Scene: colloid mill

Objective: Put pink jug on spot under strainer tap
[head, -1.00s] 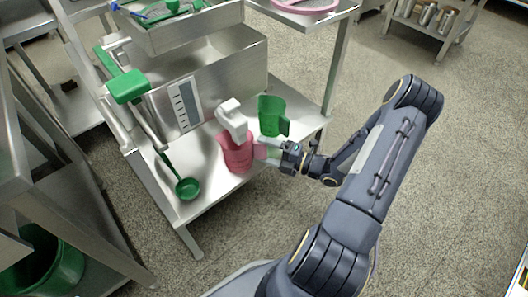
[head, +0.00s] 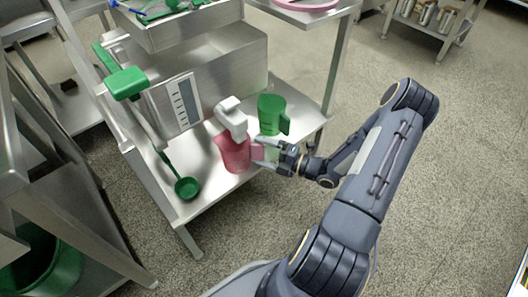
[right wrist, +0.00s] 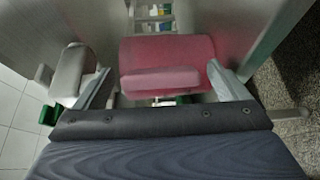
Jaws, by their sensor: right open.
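The pink jug (head: 235,156) stands upright on the steel shelf, under the white tap (head: 232,118) of the strainer (head: 205,85). Its handle (head: 258,152) points right, toward my right gripper. My right gripper (head: 269,153) is open at the handle. In the right wrist view the pink jug (right wrist: 167,55) fills the middle, with its handle (right wrist: 160,82) between the spread fingers of my right gripper (right wrist: 160,90). The spot under the jug is hidden. My left gripper is not in view.
A green jug (head: 270,115) stands close behind the pink one. Floor on the right is clear.

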